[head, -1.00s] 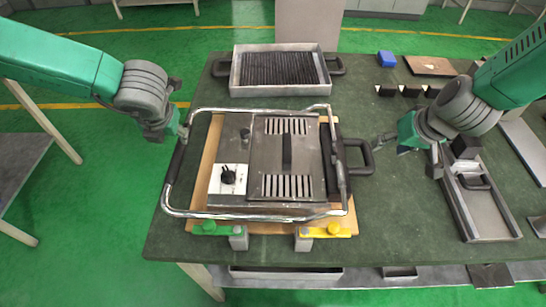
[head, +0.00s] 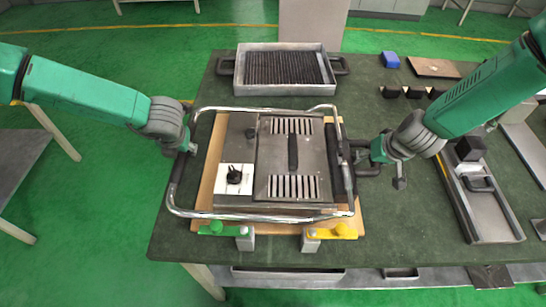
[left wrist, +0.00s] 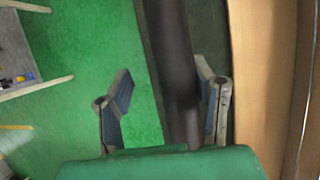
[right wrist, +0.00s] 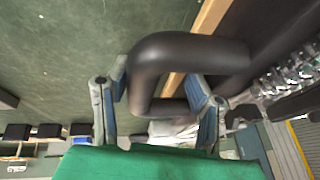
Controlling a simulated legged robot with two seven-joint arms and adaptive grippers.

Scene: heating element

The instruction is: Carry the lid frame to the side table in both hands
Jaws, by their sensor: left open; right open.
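The lid frame (head: 250,213) is a chrome tube loop around the grey heating unit (head: 262,160), with a dark grip on its left side and a black loop handle (right wrist: 160,50) on its right. My left gripper (head: 186,150) is at the left grip. In the left wrist view the dark grip (left wrist: 172,60) passes between its open fingers. My right gripper (head: 372,165) is at the right handle. In the right wrist view the black loop lies between its open fingers, and neither finger is visibly clamped on it. The frame rests over the unit on a wooden board (head: 207,180).
Green (head: 212,229) and yellow (head: 330,232) clamps stand at the board's front edge. A ribbed tray (head: 238,75) is behind. A metal fixture (head: 490,215), dark blocks and a blue block (head: 389,60) are on the right. A grey side surface (head: 20,180) stands at far left.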

